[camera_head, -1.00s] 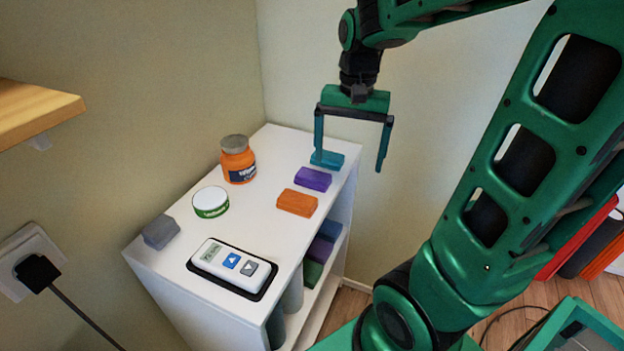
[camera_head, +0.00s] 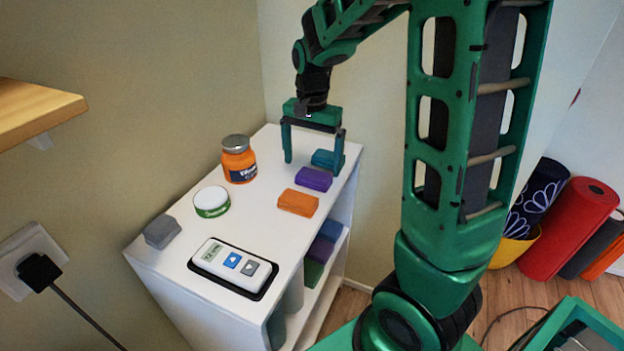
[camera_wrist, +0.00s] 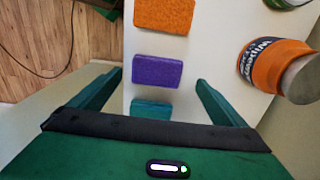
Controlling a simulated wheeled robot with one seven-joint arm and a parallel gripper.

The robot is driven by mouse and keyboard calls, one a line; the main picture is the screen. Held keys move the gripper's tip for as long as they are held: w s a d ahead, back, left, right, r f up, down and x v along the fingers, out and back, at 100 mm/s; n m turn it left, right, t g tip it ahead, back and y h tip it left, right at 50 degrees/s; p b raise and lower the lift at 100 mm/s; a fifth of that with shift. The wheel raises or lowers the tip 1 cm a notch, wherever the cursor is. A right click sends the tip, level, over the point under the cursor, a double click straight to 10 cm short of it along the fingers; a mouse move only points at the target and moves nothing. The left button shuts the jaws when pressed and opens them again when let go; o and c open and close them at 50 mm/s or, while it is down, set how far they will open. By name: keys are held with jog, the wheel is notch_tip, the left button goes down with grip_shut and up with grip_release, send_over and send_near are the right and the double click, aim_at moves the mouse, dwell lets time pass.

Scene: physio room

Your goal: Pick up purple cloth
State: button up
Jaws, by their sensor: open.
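The purple cloth (camera_head: 314,179) is a small folded block lying on the white cabinet top (camera_head: 262,212), between a teal cloth (camera_head: 326,159) and an orange cloth (camera_head: 298,203). In the wrist view the purple cloth (camera_wrist: 157,72) lies ahead of the fingertips, near the middle. My gripper (camera_head: 313,166) is open and empty above the back of the cabinet, its fingers on either side of the teal cloth's area. In the wrist view my gripper (camera_wrist: 159,80) has its fingers spread wider than the purple cloth, and the teal cloth (camera_wrist: 151,109) shows between them.
An orange jar (camera_head: 238,160) with a grey lid, a green-and-white tin (camera_head: 211,202), a grey block (camera_head: 162,231) and a white device with buttons (camera_head: 232,267) stand on the cabinet. A wooden shelf (camera_head: 40,110) juts out at left. Rolled mats (camera_head: 570,228) stand at right.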

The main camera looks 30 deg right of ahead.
aim_at(313, 174)
jog(key=shift+d+f, duration=0.2)
jog(key=shift+f, duration=2.1)
jog(key=c, duration=1.1)
jog(key=shift+r, duration=0.15)
jog(key=shift+r, duration=0.6)
notch_tip(313, 174, up, 3)
jog(key=s+a+r, duration=0.1)
jog(key=a+r, duration=0.1)
jog(key=a, duration=0.1)
jog(key=s+a+r, duration=0.1)
jog(key=a+r, duration=0.1)
jog(key=a, duration=0.2)
jog(key=s+a+r, duration=0.2)
jog(key=a, duration=0.2)
jog(key=shift+r, duration=0.3)
